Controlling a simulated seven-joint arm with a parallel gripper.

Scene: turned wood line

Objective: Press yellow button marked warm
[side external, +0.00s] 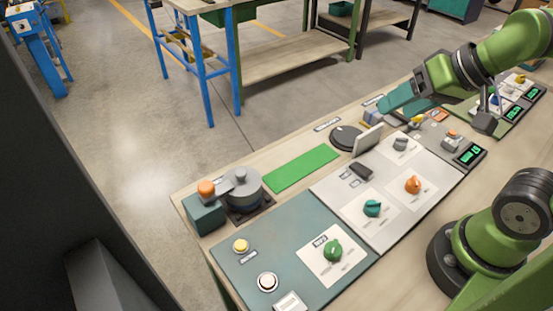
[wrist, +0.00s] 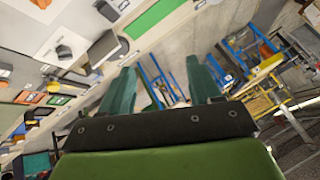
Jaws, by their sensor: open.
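A round yellow button (side external: 241,245) sits on the teal panel (side external: 225,268) at the lower left of the side view, with a small dark label beside it that is too small to read. A white round button (side external: 267,282) is below it. My gripper (side external: 390,103) is at the upper right, above the far end of the bench and well away from that yellow button. In the wrist view my gripper (wrist: 163,88) has its two teal fingers apart with nothing between them. I cannot pick out the yellow button in the wrist view.
A green knob (side external: 333,251) is on the same panel. A grey cylinder with an orange-topped teal block (side external: 205,216) stands behind it. A grey panel (side external: 380,235) carries several knobs. A green mat (side external: 301,168) lies flat. Another yellow piece (side external: 417,122) is near my gripper.

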